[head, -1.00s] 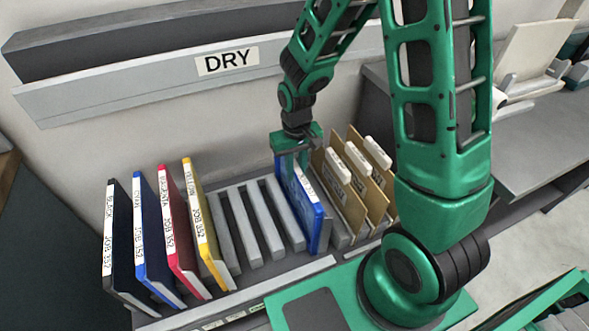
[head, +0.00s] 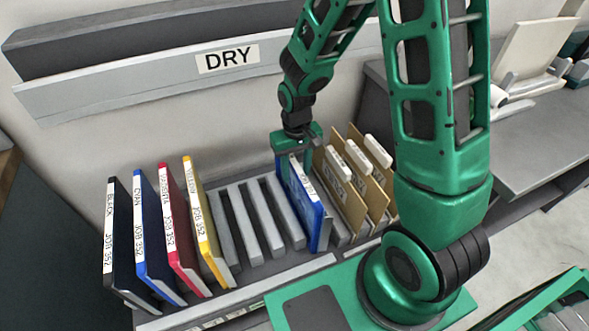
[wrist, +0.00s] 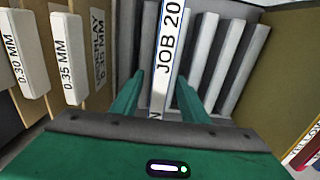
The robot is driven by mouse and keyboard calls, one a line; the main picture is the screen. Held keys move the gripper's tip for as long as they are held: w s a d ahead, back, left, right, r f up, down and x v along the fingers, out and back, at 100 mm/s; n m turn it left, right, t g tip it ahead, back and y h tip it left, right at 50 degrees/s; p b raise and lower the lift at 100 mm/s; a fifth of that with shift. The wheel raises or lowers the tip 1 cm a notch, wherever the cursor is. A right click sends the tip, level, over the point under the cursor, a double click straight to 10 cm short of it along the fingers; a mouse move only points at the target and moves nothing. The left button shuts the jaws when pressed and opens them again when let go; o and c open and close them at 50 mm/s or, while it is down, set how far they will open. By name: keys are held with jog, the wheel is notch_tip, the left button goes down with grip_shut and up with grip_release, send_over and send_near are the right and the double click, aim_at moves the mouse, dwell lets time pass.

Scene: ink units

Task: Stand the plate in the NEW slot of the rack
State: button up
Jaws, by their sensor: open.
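The blue plate (head: 306,208) with a white lettered edge strip stands on edge at the right end of the rack's slots (head: 244,228), leaning slightly. In the wrist view its edge (wrist: 169,58) reads "JOB 20", the rest cut off. My gripper (head: 300,152) is at the plate's upper rear part. Its fingers (wrist: 158,92) are open, one on each side of the plate, with gaps visible. The plate's foot is partly hidden, and I cannot read a NEW label on the rack's front strip (head: 235,300).
Black, cyan, magenta and yellow plates (head: 207,220) stand at the left of the rack. Several bare slots lie between yellow and blue. Tan cards with white tabs (head: 347,180) stand close on the right. A wall rail carries a DRY sign (head: 227,57).

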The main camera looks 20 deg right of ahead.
notch_tip(320, 180, up, 11)
jog(key=shift+f, duration=0.15)
dwell(0.4)
jog(key=shift+r, duration=2.45)
jog(key=s+d+r+m, duration=0.3)
jog(key=s+d+r, duration=0.1)
jog(key=s+d, duration=0.6)
jog(key=s+d+m, duration=0.1)
jog(key=s+d, duration=0.2)
jog(key=s, duration=0.3)
jog(key=s+d+r+m, duration=0.1)
jog(key=s+d+m, duration=0.1)
jog(key=s+d, duration=0.2)
jog(key=s, duration=0.3)
jog(key=shift+s+d+r, duration=0.2)
